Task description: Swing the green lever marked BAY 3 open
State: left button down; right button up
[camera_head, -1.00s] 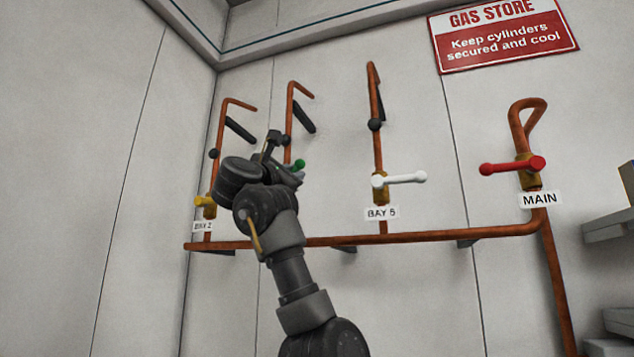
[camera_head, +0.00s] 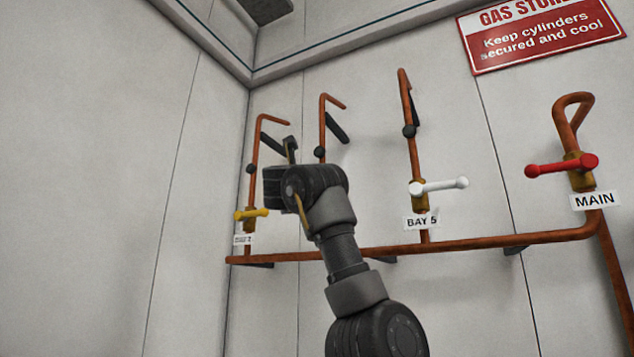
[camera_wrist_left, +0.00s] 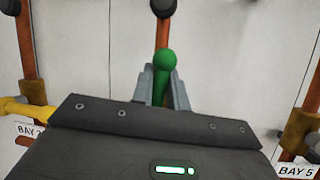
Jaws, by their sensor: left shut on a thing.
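The green lever (camera_wrist_left: 160,82) shows in the left wrist view, its round knob standing between my fingers, below a dark round fitting on a copper pipe. My left gripper (camera_wrist_left: 161,90) is shut on this lever, with one grey finger on each side. In the head view my left wrist (camera_head: 318,188) covers the lever and the gripper's fingertips. The lever's label is hidden in both views, but its pipe (camera_head: 322,122) stands between BAY 2 and BAY 5. My right gripper is in neither view.
A yellow lever (camera_head: 251,214) is close on the left, and a white lever (camera_head: 440,187) above the BAY 5 label (camera_head: 421,222) is on the right. A red lever (camera_head: 562,166) sits above MAIN (camera_head: 594,200). A horizontal copper pipe (camera_head: 470,244) runs below them.

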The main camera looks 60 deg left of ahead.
pick_arm(q)
jog(key=shift+s+r, duration=0.15)
jog(key=shift+r, duration=0.05)
jog(key=c, duration=1.4)
grip_release()
jog(key=shift+d, duration=0.1)
jog(key=shift+f, duration=0.1)
jog(key=shift+f, duration=0.1)
jog(key=b+v, duration=0.8)
jog(key=v, duration=0.2)
jog(key=shift+s+d, duration=0.25)
